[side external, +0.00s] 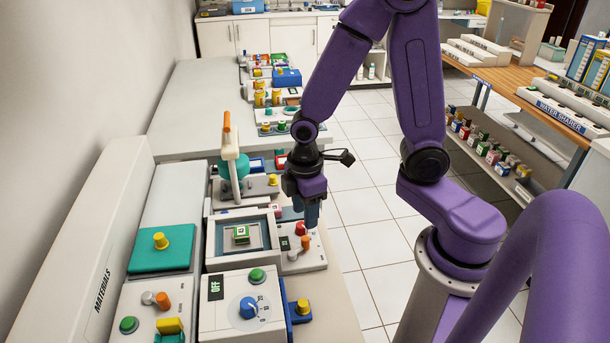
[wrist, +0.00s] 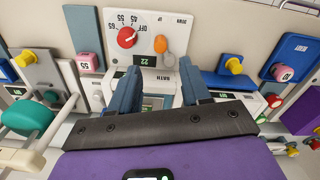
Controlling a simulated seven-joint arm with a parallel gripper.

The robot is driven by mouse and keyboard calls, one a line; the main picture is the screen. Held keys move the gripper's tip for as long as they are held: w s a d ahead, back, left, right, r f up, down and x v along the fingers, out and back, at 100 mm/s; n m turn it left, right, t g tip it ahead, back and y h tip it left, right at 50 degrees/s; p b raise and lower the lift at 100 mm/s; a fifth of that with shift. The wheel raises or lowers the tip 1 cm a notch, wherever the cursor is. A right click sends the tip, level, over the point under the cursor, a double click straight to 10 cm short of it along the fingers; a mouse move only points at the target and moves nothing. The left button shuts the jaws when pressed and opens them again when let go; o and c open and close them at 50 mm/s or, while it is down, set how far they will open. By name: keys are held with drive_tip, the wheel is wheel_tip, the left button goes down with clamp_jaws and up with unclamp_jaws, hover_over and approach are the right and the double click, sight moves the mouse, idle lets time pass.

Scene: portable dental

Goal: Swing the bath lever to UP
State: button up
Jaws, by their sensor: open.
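The bath unit (side external: 318,262) is a white box with a red dial, and my gripper (side external: 312,222) hangs just above its far end. In the wrist view its panel (wrist: 143,15) shows the red dial (wrist: 127,38), a display reading 22 and small UP and DOWN labels. The bath lever has an orange tip (wrist: 161,44) and a grey part (wrist: 169,60) beside it; the orange tip also shows in the side view (side external: 305,243). I cannot tell its exact setting. My gripper's blue fingers (wrist: 158,88) are spread and empty, below the lever in the wrist view.
A framed basin (side external: 213,245) holding a green block (side external: 241,234) stands left of the bath unit. A white box with a blue dial (side external: 248,308) is in front. A teal-and-white device (side external: 233,165) stands behind. The tiled floor on the right is open.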

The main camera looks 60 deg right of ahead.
wheel_tip(320, 180, up, 9)
idle(0.5)
drive_tip(key=s+r, duration=0.1)
drive_tip(key=s, duration=1.3)
drive_tip(key=shift+s+a, duration=0.3)
drive_tip(key=shift+s, duration=0.1)
drive_tip(key=shift+r, duration=0.1)
idle(0.4)
